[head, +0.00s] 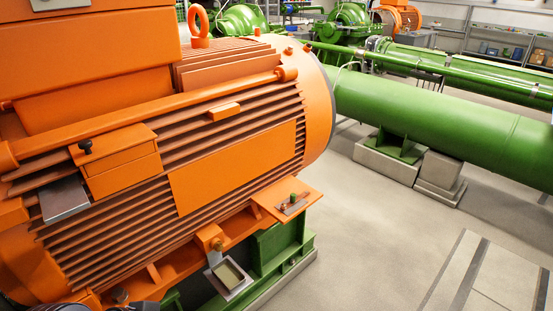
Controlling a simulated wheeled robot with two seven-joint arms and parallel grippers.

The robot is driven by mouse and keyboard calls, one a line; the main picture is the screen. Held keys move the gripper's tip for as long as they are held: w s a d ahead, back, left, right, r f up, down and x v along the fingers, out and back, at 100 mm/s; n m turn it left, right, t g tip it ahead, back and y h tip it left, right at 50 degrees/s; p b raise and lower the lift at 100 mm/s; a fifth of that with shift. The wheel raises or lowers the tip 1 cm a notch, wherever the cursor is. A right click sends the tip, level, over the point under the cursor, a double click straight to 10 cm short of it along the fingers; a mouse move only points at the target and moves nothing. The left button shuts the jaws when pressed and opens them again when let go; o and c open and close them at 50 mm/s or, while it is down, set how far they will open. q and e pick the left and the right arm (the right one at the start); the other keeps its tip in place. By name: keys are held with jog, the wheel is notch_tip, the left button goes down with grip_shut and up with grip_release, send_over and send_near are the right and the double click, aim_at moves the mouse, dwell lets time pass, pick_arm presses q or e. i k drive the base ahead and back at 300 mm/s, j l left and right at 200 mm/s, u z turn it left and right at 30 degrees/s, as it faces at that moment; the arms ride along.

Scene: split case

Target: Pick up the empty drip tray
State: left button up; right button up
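A small square metal drip tray (242,289) sits low at the front of the big orange motor, just below a brass drain fitting (218,245). Its rim is light grey and its inside is a dull olive tone. I see no object in it, but the picture is too small to tell whether a thin film of liquid lies there. It is beside the green base frame (283,247). Neither of my grippers shows clearly in the head view. A dark rounded shape at the bottom left edge is too cut off to identify.
The finned orange motor (235,180) fills the left side. An orange bracket (287,199) with small fittings juts out above and right of the tray. A thick green pipe (440,115) runs behind on pale plinths. The grey floor (370,250) to the right is open.

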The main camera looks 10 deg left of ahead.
aim_at(230, 278)
jog(key=u, duration=1)
jog(key=i+j+u, duration=0.1)
jog(key=i+u, duration=0.2)
jog(key=i+j+u, duration=0.1)
jog(key=u, duration=0.2)
jog(key=i, duration=0.05)
